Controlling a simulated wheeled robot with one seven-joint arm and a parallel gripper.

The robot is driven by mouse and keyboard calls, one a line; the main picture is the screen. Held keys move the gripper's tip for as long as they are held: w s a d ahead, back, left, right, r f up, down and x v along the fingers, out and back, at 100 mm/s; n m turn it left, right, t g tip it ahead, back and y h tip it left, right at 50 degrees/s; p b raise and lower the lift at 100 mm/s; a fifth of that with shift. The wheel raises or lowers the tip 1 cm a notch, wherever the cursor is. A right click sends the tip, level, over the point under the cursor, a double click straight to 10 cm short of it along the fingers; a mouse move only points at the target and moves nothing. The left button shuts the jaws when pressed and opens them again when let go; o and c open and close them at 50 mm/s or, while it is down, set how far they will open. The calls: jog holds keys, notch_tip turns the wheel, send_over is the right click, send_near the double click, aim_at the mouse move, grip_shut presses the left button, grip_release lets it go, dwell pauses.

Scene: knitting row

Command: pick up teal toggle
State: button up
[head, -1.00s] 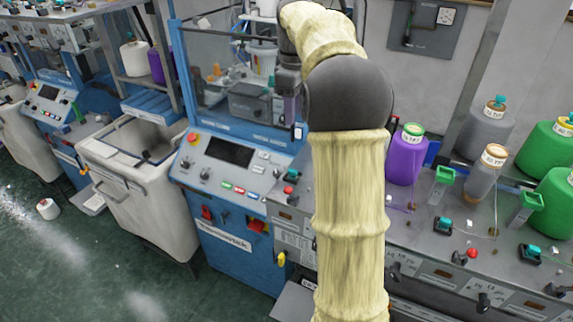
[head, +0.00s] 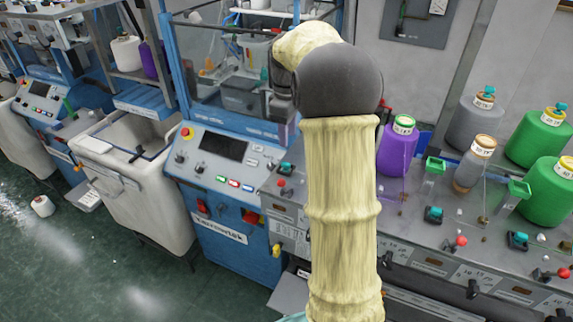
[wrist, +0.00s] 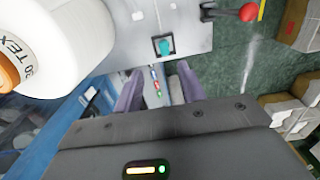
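In the wrist view a teal toggle (wrist: 164,46) stands in a dark square mount on a grey panel, ahead of my gripper (wrist: 162,88). The two purple-grey fingers are apart with nothing between them, and they do not touch the toggle. In the head view several teal toggles sit on the grey machine ledge: one at the left (head: 287,168), one in the middle (head: 433,214) and one at the right (head: 517,240). I cannot tell which matches the wrist view.
A white cone (wrist: 60,45) stands close at the left in the wrist view, and a red-knobbed lever (wrist: 248,12) is at the upper right. In the head view a purple cone (head: 396,152), green cones (head: 537,140) and red knobs (head: 461,241) crowd the ledge.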

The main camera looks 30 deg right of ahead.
aim_at(286, 163)
notch_tip(286, 163, down, 4)
jog(key=shift+r+p, duration=0.1)
jog(key=shift+p, duration=0.25)
jog(key=f, duration=0.1)
jog(key=f+p, duration=0.1)
jog(key=f, duration=0.1)
jog(key=f+p, duration=0.1)
jog(key=shift+s+a+f, duration=0.25)
jog(key=shift+a, duration=0.1)
jog(key=shift+w+f, duration=0.1)
jog(key=shift+f, duration=0.25)
grip_shut()
